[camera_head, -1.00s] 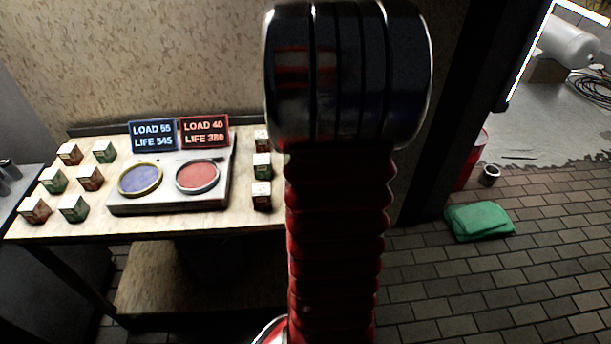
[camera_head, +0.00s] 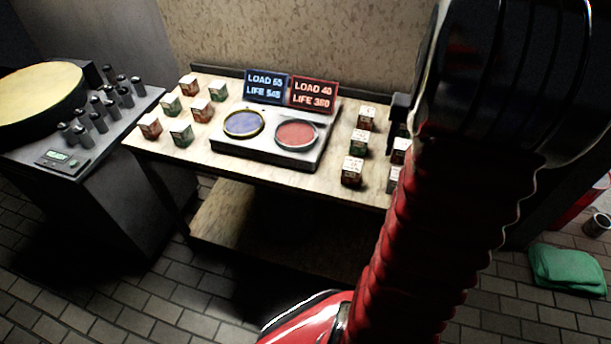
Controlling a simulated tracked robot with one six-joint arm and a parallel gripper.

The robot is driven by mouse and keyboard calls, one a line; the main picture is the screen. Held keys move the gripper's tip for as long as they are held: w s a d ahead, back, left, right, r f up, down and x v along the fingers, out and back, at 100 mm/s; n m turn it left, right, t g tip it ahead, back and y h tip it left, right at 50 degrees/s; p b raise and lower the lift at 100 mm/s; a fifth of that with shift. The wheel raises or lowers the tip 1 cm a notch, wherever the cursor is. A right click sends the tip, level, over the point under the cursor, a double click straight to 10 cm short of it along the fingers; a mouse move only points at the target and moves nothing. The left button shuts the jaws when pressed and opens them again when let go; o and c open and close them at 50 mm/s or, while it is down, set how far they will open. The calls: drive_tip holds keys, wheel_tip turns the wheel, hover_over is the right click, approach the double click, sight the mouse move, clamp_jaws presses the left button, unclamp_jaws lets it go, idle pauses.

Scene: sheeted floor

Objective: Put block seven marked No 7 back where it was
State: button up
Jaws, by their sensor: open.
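Several small cubes with white tops and red or green sides stand on the workbench (camera_head: 225,168). A left group (camera_head: 201,110) stands left of the weighing unit, and a right group (camera_head: 358,142) stands to its right. Two more cubes at the right edge (camera_head: 401,150) are partly hidden by my arm. The numbers are too small to read, so I cannot tell which is No 7. A dark part of my gripper (camera_head: 399,108) shows beside the right group, above the bench. The rest is hidden behind my arm. It is open, and no held block is visible.
The unit (camera_head: 262,152) has a blue pan (camera_head: 244,123) and a red pan (camera_head: 296,134), with signs LOAD and LIFE behind. A dark cabinet (camera_head: 110,185) with metal cylinders stands left. A green cloth (camera_head: 566,269) lies on the floor at right.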

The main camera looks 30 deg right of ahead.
drive_tip(key=w+a+r+n+t, duration=0.1)
drive_tip(key=a+r+n+t, duration=0.3)
drive_tip(key=a, duration=1)
drive_tip(key=w+a+r+n+g, duration=0.15)
drive_tip(key=a+r, duration=0.45)
drive_tip(key=a, duration=0.7)
drive_tip(key=s+a+n+t, duration=0.2)
drive_tip(key=s+a+n, duration=0.2)
drive_tip(key=a, duration=0.6)
drive_tip(key=shift+s+t, duration=0.35)
drive_tip(key=shift+s, duration=0.05)
drive_tip(key=shift+a, duration=0.1)
drive_tip(key=shift+c, duration=0.7)
